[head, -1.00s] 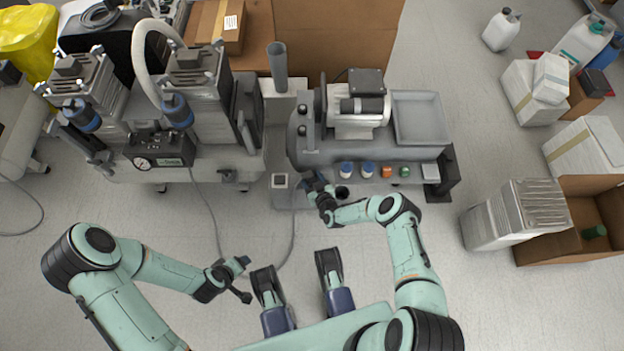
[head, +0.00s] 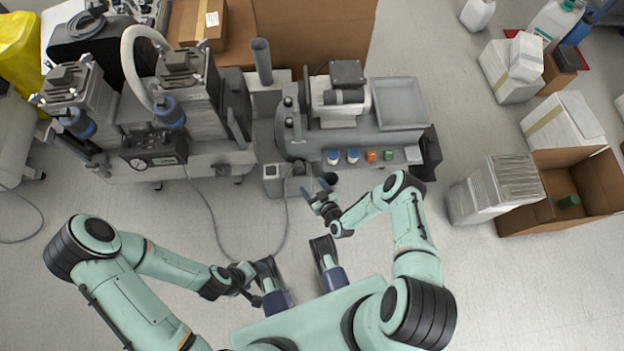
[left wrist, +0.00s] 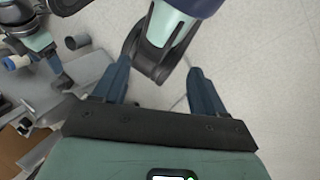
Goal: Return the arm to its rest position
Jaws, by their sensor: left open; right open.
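My right arm is bent in front of the grey bench unit (head: 350,145) in the head view. My right gripper (head: 320,189) is open and empty, its blue fingers pointing towards the unit's front edge. It looks clear of the unit, just short of it. My left arm is folded low on the left in the head view, its wrist (head: 235,278) close to my base; its fingers are hard to make out there. In the left wrist view, my left gripper (left wrist: 160,88) is open, with nothing held between its two blue fingers.
Two compressor units (head: 75,95) with a gauge box (head: 153,150) stand at the left. A cable (head: 215,225) runs over the floor near my left arm. A wrapped stack (head: 495,190) and an open carton (head: 565,195) stand at the right. Floor between is clear.

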